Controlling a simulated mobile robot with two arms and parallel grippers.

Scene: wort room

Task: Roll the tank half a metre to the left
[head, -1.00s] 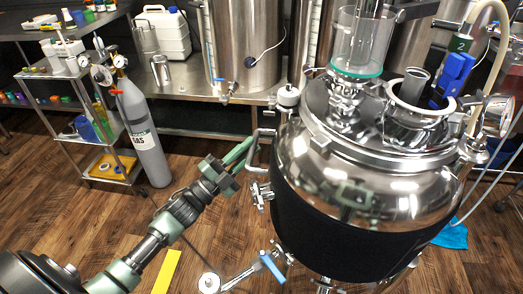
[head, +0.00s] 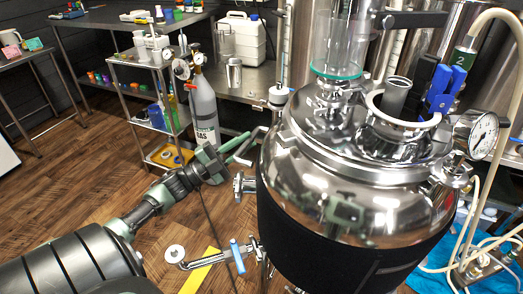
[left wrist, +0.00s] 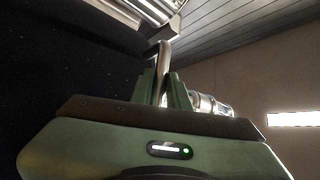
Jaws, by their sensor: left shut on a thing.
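The tank (head: 345,190) is a large polished steel vessel with a black jacket, filling the right half of the head view. A bent metal handle (head: 246,146) sticks out from its left side. My left gripper (head: 240,150) reaches in from the left and is shut on this handle. In the left wrist view the two green fingers (left wrist: 165,90) close around the handle's bar (left wrist: 163,62), with the black jacket behind at left. The tank's wheels are hidden below the frame. My right gripper is not in view.
A gas cylinder (head: 203,115) and a steel shelf cart (head: 135,80) stand behind my left gripper. A valve with a blue lever (head: 237,256) sticks out low from the tank. A yellow floor strip (head: 203,270) lies nearby. Wooden floor (head: 75,165) is open at left. A blue cloth (head: 425,268) lies right.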

